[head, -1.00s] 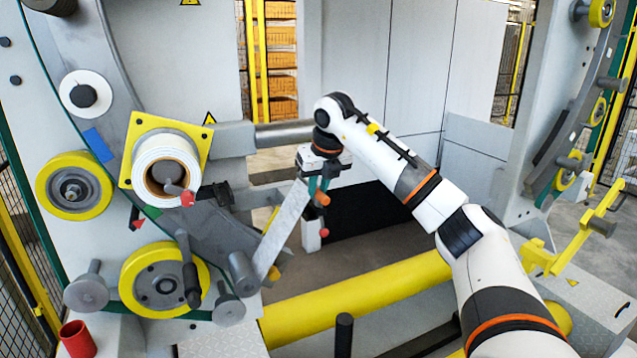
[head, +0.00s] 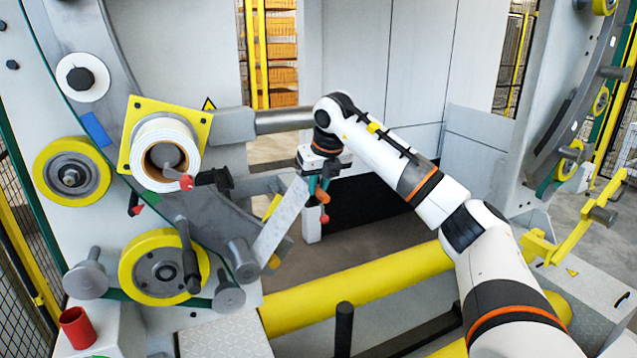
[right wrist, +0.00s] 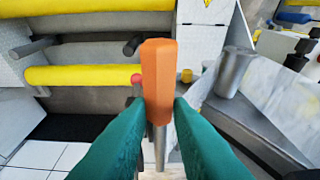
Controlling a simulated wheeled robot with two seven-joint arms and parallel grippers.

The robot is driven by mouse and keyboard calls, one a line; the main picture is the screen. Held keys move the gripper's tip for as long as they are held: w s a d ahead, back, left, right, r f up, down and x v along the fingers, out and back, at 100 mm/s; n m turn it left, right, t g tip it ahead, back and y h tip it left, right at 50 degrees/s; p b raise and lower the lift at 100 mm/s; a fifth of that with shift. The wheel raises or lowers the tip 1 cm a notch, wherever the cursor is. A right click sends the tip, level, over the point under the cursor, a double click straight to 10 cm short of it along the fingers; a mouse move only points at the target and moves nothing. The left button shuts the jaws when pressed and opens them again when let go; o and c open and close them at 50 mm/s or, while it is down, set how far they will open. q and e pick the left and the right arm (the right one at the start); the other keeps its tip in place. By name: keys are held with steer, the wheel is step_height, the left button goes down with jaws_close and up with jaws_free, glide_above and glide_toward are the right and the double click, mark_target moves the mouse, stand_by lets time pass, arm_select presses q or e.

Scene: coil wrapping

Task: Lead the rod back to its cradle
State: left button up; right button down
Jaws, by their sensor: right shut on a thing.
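My right gripper (head: 320,186) is shut on the orange handle (head: 322,197) of the rod, in the open space right of the large spool. In the right wrist view, the teal fingertips (right wrist: 160,108) press on both sides of the orange handle (right wrist: 158,75), and a thin metal shaft shows below it. A pale strip (head: 280,225) slants down from near this gripper to a grey roller (head: 242,260). I cannot tell which part is the cradle. My left gripper is out of view.
The white spool (head: 165,140) on its yellow plate stands left of the gripper. A yellow bar (head: 350,290) crosses below. Grey roller pins and a red cup (head: 76,328) are at lower left. A yellow bracket (head: 590,222) is at right.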

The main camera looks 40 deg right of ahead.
steer(key=shift+r, duration=0.1)
stand_by(0.3)
steer(key=shift+w+a+r+p, duration=0.1)
steer(key=shift+w+a+p, duration=0.15)
steer(key=shift+a, duration=0.55)
steer(key=shift+w+a+p, duration=0.3)
steer(key=shift+a, duration=0.5)
steer(key=shift+w+a+r+p, duration=0.1)
steer(key=shift+w+a+p, duration=0.15)
steer(key=shift+a, duration=0.55)
steer(key=shift+f, duration=0.1)
steer(key=w+a+f+b, duration=0.1)
steer(key=a+f+b, duration=0.2)
steer(key=f, duration=0.6)
steer(key=shift+b, duration=0.95)
steer(key=shift+a, duration=0.15)
